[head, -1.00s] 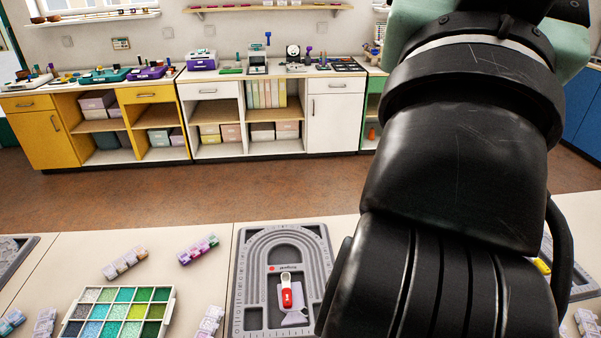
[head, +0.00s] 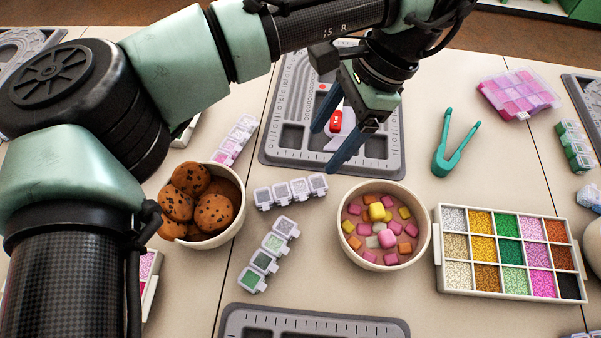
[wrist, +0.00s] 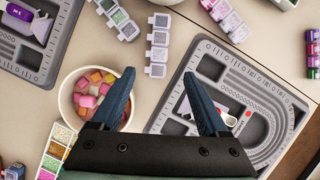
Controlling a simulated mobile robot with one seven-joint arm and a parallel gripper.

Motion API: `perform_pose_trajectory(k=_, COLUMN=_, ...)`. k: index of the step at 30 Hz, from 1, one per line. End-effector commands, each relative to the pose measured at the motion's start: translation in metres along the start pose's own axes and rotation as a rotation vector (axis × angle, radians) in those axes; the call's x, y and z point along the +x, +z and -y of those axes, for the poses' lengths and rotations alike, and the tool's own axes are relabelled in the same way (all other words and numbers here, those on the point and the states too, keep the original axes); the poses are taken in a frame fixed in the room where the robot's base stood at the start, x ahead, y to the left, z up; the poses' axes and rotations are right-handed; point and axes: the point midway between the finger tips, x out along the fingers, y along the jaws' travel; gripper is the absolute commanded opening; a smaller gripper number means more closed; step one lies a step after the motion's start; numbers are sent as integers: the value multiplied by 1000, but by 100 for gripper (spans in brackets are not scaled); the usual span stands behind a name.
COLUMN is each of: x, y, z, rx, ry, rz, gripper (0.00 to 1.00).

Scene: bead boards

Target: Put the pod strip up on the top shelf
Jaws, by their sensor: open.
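Several pod strips lie on the table in the head view: a pink-and-lilac one (head: 237,138), a pale lilac one (head: 291,191), a green-lidded one (head: 268,254) and a darker green one (head: 577,145). I cannot tell which one the task means. In the wrist view the pale strip (wrist: 158,45) lies beyond my fingertips, with the green-lidded strip (wrist: 120,18) beside it. My gripper (head: 328,146) is open and empty, above the near end of the grey bead board; its two blue fingers also show in the wrist view (wrist: 159,78). No wall shelf shows now.
A grey bead board (head: 390,150) holds a red-and-white item (head: 336,122). A cookie bowl (head: 238,218), a candy bowl (head: 425,238), a bead tray (head: 438,255), green tweezers (head: 455,150) and a pink box (head: 520,92) crowd the table.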

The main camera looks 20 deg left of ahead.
Motion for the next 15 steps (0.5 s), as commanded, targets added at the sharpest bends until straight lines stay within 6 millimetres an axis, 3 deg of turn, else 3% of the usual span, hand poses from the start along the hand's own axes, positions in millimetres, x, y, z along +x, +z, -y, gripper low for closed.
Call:
perform_pose_trajectory(k=9, x=57, y=1, z=0, rx=-1, ry=3, rz=5, gripper=78)
perform_pose_trajectory(k=15, x=74, y=1, z=0, rx=0, ry=1, rz=2, gripper=78)
